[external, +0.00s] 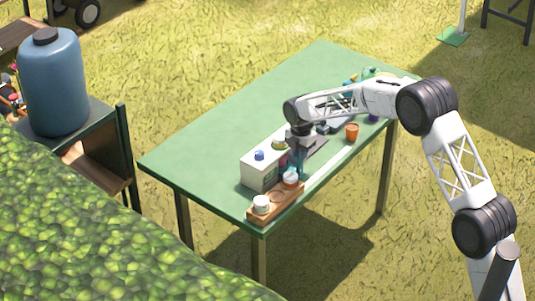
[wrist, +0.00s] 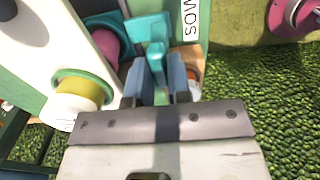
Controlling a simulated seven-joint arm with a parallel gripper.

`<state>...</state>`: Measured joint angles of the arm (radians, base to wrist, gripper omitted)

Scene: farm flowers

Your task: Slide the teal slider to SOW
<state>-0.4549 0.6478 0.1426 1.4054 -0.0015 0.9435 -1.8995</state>
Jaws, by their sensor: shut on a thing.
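The teal slider (wrist: 150,32) shows at the top centre of the wrist view. Its upright tab stands between the two blue-grey fingers of my gripper (wrist: 168,75), which are shut on it. A white label (wrist: 191,20) reading SOW, turned sideways, is just right of the slider. In the external view my gripper (external: 292,160) points down beside the white box at the table's near end. The slider cannot be made out clearly there, and the fingers hide part of its tab in the wrist view.
A white box with a blue knob (external: 259,156) stands left of my gripper. A wooden tray (external: 277,206) with white jars lies at the table's near edge. An orange cup (external: 352,132) stands to the right. The left side of the green table (external: 215,135) is clear.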

